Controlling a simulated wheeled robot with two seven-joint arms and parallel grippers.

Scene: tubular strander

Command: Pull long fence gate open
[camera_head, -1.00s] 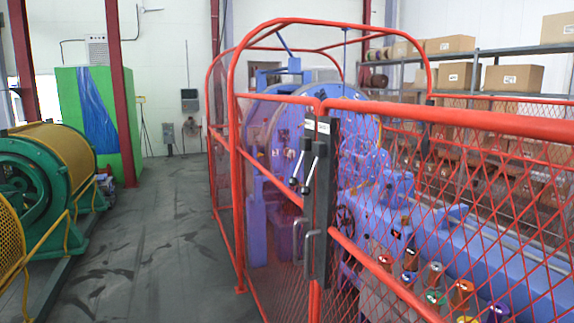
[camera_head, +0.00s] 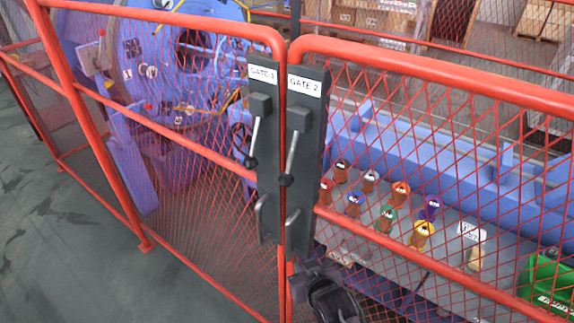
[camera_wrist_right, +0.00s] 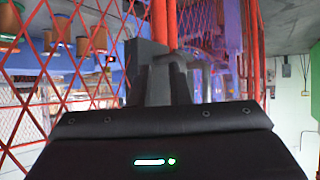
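Two red mesh gate panels meet edge to edge, labelled Gate 1 (camera_head: 262,74) on the left and Gate 2 (camera_head: 304,86) on the right. Each has a dark latch plate, a lever with a black knob, and a grey pull handle (camera_head: 293,228) low on the plate. Gate 2's panel (camera_head: 430,150) runs out of the right of the head view. My right gripper (camera_head: 312,272) is just below the Gate 2 plate. In the wrist view its grey fingers (camera_wrist_right: 165,80) point at the red frame; whether they touch anything is unclear. My left gripper is not in view.
Behind the mesh stand blue machinery (camera_head: 170,60) and several coloured spools (camera_head: 400,192) on a grey surface. A green box (camera_head: 548,280) is at the lower right. Open grey floor (camera_head: 60,260) lies left of the fence. Boxes are at the back.

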